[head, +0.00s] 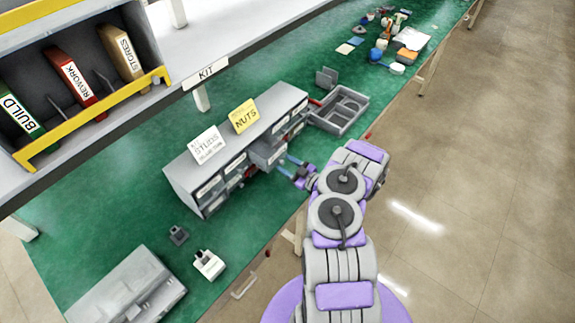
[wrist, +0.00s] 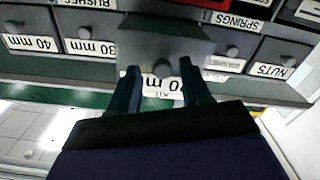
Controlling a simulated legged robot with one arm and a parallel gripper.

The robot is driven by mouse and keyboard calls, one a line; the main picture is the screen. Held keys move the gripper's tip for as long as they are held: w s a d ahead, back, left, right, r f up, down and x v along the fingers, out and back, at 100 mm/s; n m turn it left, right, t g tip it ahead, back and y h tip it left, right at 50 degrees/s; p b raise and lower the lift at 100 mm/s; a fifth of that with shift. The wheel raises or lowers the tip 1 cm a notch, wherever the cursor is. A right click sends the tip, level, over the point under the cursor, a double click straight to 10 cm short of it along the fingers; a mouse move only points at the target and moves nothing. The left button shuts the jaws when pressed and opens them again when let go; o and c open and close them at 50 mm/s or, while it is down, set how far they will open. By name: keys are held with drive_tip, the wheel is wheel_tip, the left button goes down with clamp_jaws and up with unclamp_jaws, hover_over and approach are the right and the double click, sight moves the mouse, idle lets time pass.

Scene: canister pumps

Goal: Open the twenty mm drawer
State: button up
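The grey drawer cabinet (head: 180,185) stands on the green bench in the head view. In the wrist view a middle drawer (wrist: 165,38) juts out past its neighbours. Its label (wrist: 165,94) shows "mm", but a finger and the knob cover part of it, so I cannot read the number. Its round knob (wrist: 162,68) lies between the fingertips of my gripper (wrist: 163,76), with a gap on each side. My gripper is open and also shows in the head view (head: 293,170), in front of the cabinet.
Drawers labelled 40 mm (wrist: 30,43), 30 mm (wrist: 103,50), SPRINGS (wrist: 238,22) and NUTS (wrist: 270,70) surround it. A grey divided tray (head: 340,110) stands right of the cabinet. Small grey and white parts (head: 208,264) stand on the bench at the lower left.

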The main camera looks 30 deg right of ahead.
drive_tip(key=p+v, duration=0.2)
drive_tip(key=v, duration=1.5)
drive_tip(key=shift+s, duration=0.15)
drive_tip(key=shift+d+f, duration=0.1)
drive_tip(key=w+d+r+g+h+b, duration=0.15)
drive_tip(key=w+r, duration=0.25)
drive_tip(key=w, duration=0.5)
drive_tip(key=w+r+g+h+b, duration=0.15)
drive_tip(key=w+r, duration=0.25)
drive_tip(key=w, duration=0.4)
drive_tip(key=w+a+r+m+g+h, duration=0.1)
drive_tip(key=w+a+r+g+h, duration=0.15)
drive_tip(key=w+r, duration=0.2)
drive_tip(key=s+a+r+m+g+h+b, duration=0.25)
drive_tip(key=s+a+r+g, duration=0.25)
drive_tip(key=s+a+r, duration=0.3)
drive_tip(key=s+a+r+m+g+b, duration=0.1)
drive_tip(key=s+a, duration=0.5)
drive_tip(key=s, duration=0.6)
drive_tip(key=s+a+r+m+g+y+b, duration=0.1)
drive_tip(key=s+a+r+g+b, duration=0.1)
drive_tip(key=s+a, duration=0.5)
drive_tip(key=s+a+r+m+g+b, duration=0.2)
drive_tip(key=s+a+g, duration=0.3)
drive_tip(key=s, duration=1.4)
drive_tip(key=shift+a+r+y, duration=0.4)
drive_tip(key=shift+a+r, duration=0.4)
drive_tip(key=shift+a, duration=0.2)
